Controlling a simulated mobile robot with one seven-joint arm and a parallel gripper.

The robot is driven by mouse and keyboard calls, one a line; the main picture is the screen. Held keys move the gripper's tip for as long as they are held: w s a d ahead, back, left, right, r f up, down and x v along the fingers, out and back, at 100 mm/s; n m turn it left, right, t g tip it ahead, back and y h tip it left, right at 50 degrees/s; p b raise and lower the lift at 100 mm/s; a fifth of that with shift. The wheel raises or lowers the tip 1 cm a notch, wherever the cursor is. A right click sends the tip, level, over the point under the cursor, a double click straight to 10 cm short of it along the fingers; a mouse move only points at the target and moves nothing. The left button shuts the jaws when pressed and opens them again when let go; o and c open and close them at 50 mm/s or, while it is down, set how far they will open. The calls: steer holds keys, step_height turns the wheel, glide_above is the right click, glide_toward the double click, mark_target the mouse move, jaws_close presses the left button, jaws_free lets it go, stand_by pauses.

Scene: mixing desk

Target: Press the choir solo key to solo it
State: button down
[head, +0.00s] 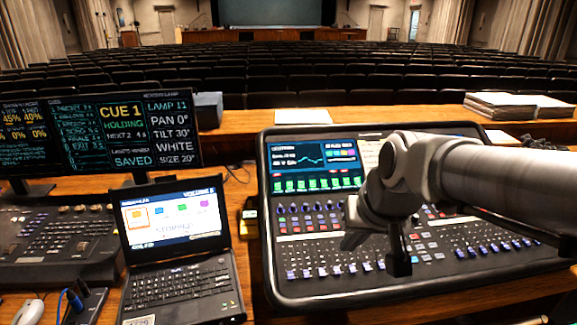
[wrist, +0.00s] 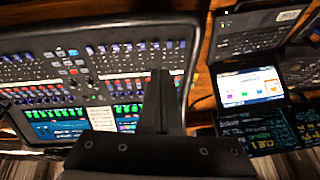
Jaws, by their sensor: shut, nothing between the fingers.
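The mixing console (head: 340,292) is a dark slanted desk with faders, knobs and small coloured keys; it also fills the left of the wrist view (wrist: 105,91). Its screen (head: 312,157) is lit, with a row of green labelled blocks below. The key labels are too small to read, so I cannot tell which key is the choir solo. My gripper (head: 399,266) is shut and empty, pointing down over the middle of the console. It also shows in the wrist view (wrist: 160,75). My arm hides the console's upper right part. I cannot tell whether the fingertips touch the console.
An open laptop (head: 178,285) stands left of the console. Cue monitors (head: 130,133) and a lighting desk (head: 60,235) are further left. Papers (head: 303,117) and a stack of documents (head: 515,105) lie on the ledge behind. Rows of seats lie beyond.

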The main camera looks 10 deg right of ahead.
steer(key=w+d+f+h, duration=0.2)
steer(key=w+d, duration=0.1)
steer(key=w, duration=0.6)
steer(key=w+d+f+t+h, duration=0.1)
steer(key=w+d+f+h, duration=0.2)
steer(key=w, duration=0.6)
steer(key=w+d+f+h+p, duration=0.1)
steer(key=w+d+f+h, duration=0.1)
steer(key=w, duration=0.8)
steer(key=shift+d+f+t+h, duration=0.4)
steer(key=shift+d+f, duration=0.2)
steer(key=shift+d, duration=0.55)
steer(key=shift+f, duration=0.1)
steer(key=f+b, duration=0.2)
steer(key=f, duration=0.1)
steer(key=f+b, duration=0.2)
steer(key=w+f+b, duration=0.1)
steer(key=f+b, duration=0.1)
steer(key=f, duration=0.1)
steer(key=shift+f, duration=0.35)
steer(key=shift+f, duration=0.1)
steer(key=shift+f+b, duration=0.3)
